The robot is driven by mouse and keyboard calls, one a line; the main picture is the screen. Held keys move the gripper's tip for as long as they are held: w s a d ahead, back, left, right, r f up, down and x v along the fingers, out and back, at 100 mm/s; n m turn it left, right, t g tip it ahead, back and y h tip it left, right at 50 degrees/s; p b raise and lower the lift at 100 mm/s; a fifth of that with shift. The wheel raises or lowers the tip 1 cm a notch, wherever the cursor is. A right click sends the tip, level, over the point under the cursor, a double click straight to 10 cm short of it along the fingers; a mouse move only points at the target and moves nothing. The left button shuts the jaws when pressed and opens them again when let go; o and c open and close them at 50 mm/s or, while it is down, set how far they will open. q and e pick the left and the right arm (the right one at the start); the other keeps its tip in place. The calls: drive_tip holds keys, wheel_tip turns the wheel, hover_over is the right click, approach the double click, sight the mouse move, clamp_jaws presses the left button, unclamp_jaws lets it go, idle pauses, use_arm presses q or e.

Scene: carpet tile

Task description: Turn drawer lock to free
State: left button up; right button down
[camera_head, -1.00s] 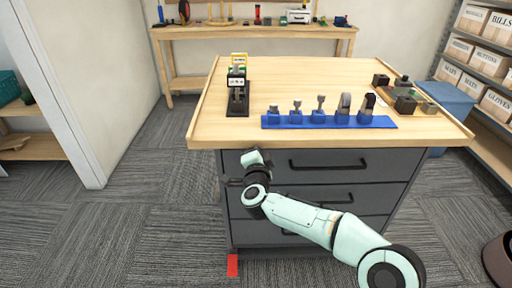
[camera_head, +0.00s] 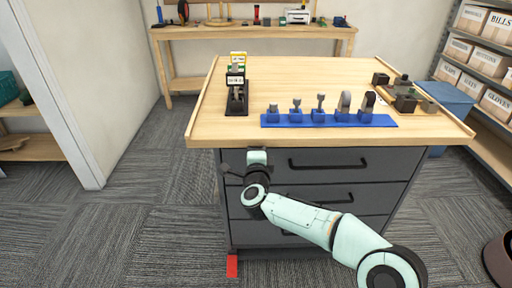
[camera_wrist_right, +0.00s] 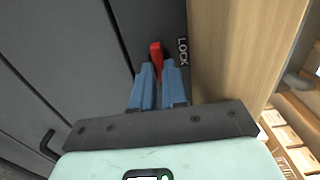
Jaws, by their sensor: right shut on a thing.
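The drawer lock's red lever (camera_wrist_right: 155,51) stands out from the dark front of the drawer cabinet (camera_head: 320,180). A white LOCK label (camera_wrist_right: 182,52) is just to the right of the lever in the right wrist view. My right gripper (camera_wrist_right: 159,70) has its blue fingers shut on the lever, with the lever's red end showing beyond the fingertips. In the head view, my right wrist is at the cabinet's upper left front, and the lever cannot be made out there. My left gripper is in no view.
The wooden top (camera_head: 310,80) overhangs the cabinet front. It carries a blue tool rack (camera_head: 385,122) and a black stand (camera_head: 236,108). Drawer handles (camera_head: 328,164) stick out beside my arm. Carpet to the left is clear.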

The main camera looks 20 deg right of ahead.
drive_tip(key=c, duration=1.4)
unclamp_jaws()
drive_tip(key=shift+c, duration=0.2)
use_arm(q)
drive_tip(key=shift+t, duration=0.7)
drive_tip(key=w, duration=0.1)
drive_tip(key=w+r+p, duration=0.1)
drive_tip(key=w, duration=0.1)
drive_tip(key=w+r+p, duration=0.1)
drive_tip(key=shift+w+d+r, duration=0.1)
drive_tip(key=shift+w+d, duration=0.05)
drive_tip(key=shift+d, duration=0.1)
use_arm(e)
drive_tip(key=v, duration=1.3)
drive_tip(key=shift+s, duration=0.2)
drive_tip(key=shift+a, duration=0.1)
